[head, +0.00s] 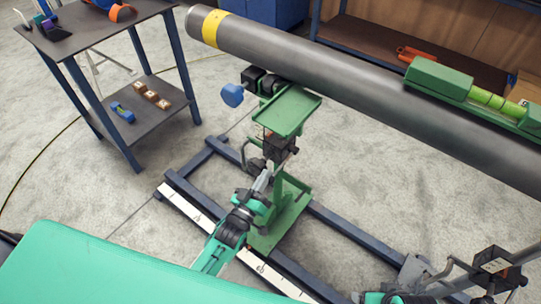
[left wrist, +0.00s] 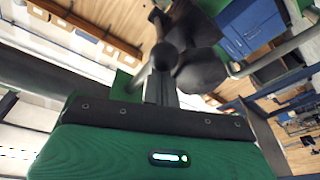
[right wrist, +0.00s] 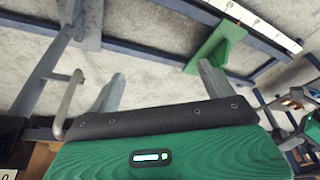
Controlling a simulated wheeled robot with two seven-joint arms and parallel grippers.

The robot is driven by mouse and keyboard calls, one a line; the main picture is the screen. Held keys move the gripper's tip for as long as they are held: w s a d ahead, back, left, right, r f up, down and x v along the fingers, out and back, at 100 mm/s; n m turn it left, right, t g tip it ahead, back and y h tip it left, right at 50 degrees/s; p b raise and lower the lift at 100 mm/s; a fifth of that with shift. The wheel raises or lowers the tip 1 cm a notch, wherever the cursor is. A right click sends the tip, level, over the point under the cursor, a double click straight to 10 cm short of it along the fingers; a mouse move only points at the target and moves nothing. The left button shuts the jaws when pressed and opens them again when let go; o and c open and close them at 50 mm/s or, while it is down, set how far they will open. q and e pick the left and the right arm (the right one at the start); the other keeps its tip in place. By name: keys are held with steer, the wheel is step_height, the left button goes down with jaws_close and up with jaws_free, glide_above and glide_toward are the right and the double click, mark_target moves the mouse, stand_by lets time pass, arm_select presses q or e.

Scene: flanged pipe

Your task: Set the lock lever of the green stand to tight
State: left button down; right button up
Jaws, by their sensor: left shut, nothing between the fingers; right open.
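The green stand shows in the head view, with a tray-like top (head: 287,110) under the pipe and a green foot plate (head: 278,228) on the blue rails. A dark block (head: 280,146) with a small label sits on its column below the tray. The lock lever's setting is too small to read. My left gripper (head: 263,180) is shut and empty, its tip close to the dark parts on the column; contact cannot be told. In the left wrist view dark round parts (left wrist: 190,55) stand just beyond the fingers. My right gripper (right wrist: 160,85) is open and empty, away from the green stand.
The grey pipe (head: 330,65) with a yellow band crosses above the stand. A blue knob (head: 232,95) sticks out left of the tray. A dark table (head: 90,30) stands at upper left. A bent grey bar (right wrist: 68,105) is beside my right gripper. Blue floor rails (head: 350,235) surround the stand.

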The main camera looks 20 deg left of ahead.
mark_target(260, 166)
arm_select(q)
steer(key=shift+f, duration=0.1)
arm_select(e)
steer(key=shift+v, duration=0.8)
steer(key=shift+w+r, duration=0.1)
arm_select(q)
steer(key=r+p, duration=0.1)
steer(key=w+a+r+p, duration=0.1)
steer(key=r+p, duration=0.1)
steer(key=r, duration=0.1)
steer(key=shift+w+a, duration=0.2)
steer(key=shift+w, duration=0.15)
steer(key=v, duration=1)
steer(key=shift+s+r, duration=0.15)
steer(key=shift+r, duration=0.25)
arm_select(e)
step_height(260, 166, down, 7)
steer(key=a, duration=0.1)
steer(key=shift+g, duration=0.3)
arm_select(q)
steer(key=shift+f, duration=0.1)
arm_select(e)
steer(key=shift+r, duration=0.1)
